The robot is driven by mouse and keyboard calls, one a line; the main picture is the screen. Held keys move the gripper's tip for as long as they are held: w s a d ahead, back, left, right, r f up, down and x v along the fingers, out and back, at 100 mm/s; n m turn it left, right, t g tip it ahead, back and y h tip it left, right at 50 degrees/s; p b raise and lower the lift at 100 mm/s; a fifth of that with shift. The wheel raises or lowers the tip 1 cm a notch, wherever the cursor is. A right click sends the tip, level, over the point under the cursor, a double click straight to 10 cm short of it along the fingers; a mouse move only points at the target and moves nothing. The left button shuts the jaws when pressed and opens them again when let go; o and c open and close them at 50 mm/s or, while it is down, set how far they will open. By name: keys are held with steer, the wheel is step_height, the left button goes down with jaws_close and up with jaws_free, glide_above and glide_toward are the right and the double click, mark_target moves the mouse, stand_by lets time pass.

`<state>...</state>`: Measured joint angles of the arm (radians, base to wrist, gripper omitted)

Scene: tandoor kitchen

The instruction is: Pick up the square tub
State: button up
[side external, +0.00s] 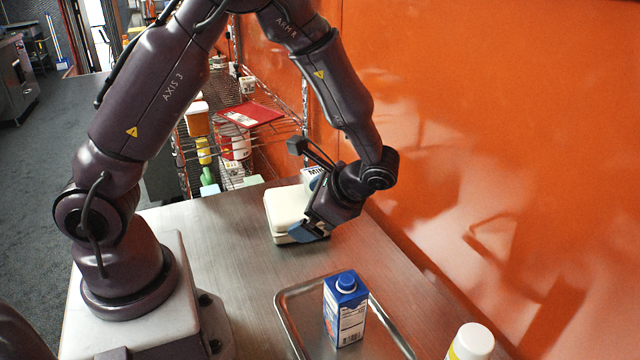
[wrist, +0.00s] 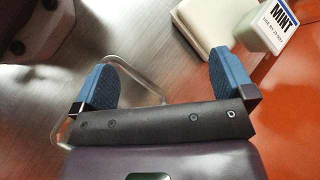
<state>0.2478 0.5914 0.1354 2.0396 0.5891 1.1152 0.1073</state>
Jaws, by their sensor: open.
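A pale square-cornered tub with a white MINT label (wrist: 262,36) is at the top right of the wrist view, beyond the right fingertip. In the side view only part of this tub (side external: 311,172) shows behind my wrist. I take it as the square tub. A cream rounded box (side external: 287,208) lies against it in the picture; I cannot tell whether the tub stands on it or behind it. My gripper (side external: 311,232) is low beside the box's near right corner. In the wrist view my gripper (wrist: 165,60) is open, with nothing between its blue fingers.
A metal tray (side external: 290,301) holds a blue and white carton (side external: 345,309) at the front. A white-capped bottle (side external: 471,342) stands at the bottom right. The orange wall (side external: 500,130) borders the steel counter (side external: 215,240) on the right. A wire shelf stands beyond.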

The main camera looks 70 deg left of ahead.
steer(key=w+a+f+m+y, duration=0.1)
steer(key=w+f+m+y, duration=0.1)
steer(key=w+a+f+m+t+y, duration=0.1)
steer(key=w+a+f+m+y, duration=0.1)
steer(key=f+m+y, duration=0.1)
steer(key=w+a+f+m+t+y, duration=0.1)
steer(key=w+a+f+m+y, duration=0.1)
steer(key=f+m+y, duration=0.1)
steer(key=shift+w+a+f, duration=0.1)
steer(key=shift+w+a, duration=0.05)
steer(key=shift+w, duration=0.2)
steer(key=w+r+m+t+y, duration=0.2)
steer(key=w, duration=0.2)
glide_toward(314, 167)
steer(key=shift+m, duration=0.3)
steer(key=a, duration=0.7)
steer(key=shift+f, duration=0.3)
steer(key=c, duration=1.1)
steer(key=shift+r, duration=0.15)
